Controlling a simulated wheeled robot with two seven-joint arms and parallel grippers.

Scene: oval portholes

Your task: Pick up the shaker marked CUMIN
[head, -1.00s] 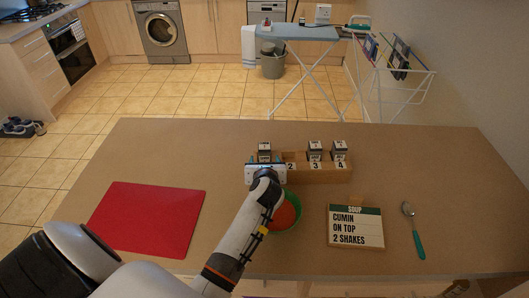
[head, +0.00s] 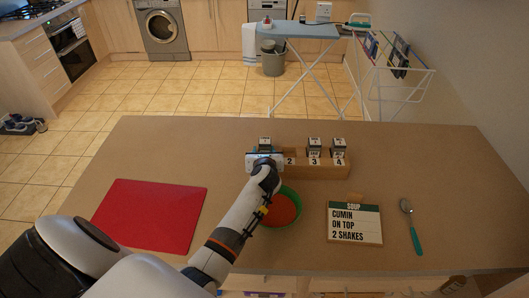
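Shakers with grey and dark caps stand in a wooden rack (head: 325,171) with numbered slots at the back of the table. One shaker (head: 265,143) is at the left end, at my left gripper. Two more, a shaker (head: 314,146) at slot 3 and a shaker (head: 338,146) at slot 4, stand to the right. Slot 2 looks empty. The shaker labels are too small to read, so I cannot tell which is CUMIN. My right gripper is not in view.
A green bowl (head: 295,190) with orange-red contents sits just in front of the rack, partly behind my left arm. A card (head: 354,223) reads "SOUP, CUMIN ON TOP, 2 SHAKES". A red board (head: 150,214) lies left, a green-handled spoon (head: 415,238) right. The table's far right is clear.

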